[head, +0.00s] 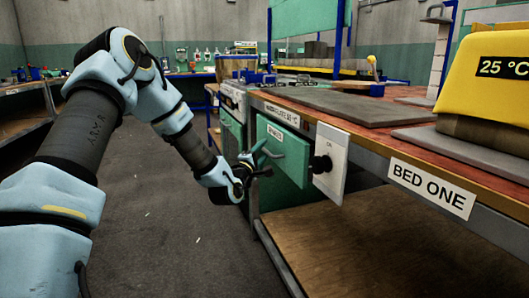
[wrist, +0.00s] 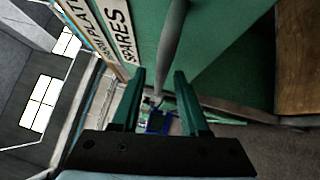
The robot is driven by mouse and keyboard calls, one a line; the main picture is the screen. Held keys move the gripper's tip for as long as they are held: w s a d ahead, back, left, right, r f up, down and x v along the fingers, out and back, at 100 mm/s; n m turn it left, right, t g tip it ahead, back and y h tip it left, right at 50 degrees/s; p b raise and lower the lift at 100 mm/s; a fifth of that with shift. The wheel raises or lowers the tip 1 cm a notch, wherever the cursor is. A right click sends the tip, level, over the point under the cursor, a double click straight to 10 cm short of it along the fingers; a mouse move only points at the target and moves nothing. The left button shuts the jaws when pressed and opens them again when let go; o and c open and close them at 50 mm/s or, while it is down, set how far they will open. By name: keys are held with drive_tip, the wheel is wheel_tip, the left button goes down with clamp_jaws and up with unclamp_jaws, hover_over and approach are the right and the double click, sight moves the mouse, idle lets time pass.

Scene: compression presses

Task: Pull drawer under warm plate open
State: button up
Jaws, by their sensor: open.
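The green drawer (head: 288,154) with a white "SPARES" label (head: 275,132) is set under the bench top, below a strip label for the warm plate (head: 282,114). My gripper (head: 264,160) is at the drawer front, its fingers spread. In the wrist view the fingers (wrist: 160,75) are open, with the grey handle bar (wrist: 171,45) running down into the gap between them. I cannot tell whether the fingers touch the bar. The drawer's green front (wrist: 220,30) and its label (wrist: 117,30) are close to the fingers. In the head view my gripper partly hides the handle.
A white switch box with a black knob (head: 331,163) sticks out just right of the drawer. A "BED ONE" label (head: 432,187) is on the bench edge. A wooden lower shelf (head: 350,240) is to the right. The floor (head: 170,230) left of the bench is clear.

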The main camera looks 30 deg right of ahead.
drive_tip(key=shift+w+d+r, duration=0.1)
drive_tip(key=shift+w+d, duration=0.25)
drive_tip(key=shift+d, duration=0.05)
clamp_jaws()
idle(1.3)
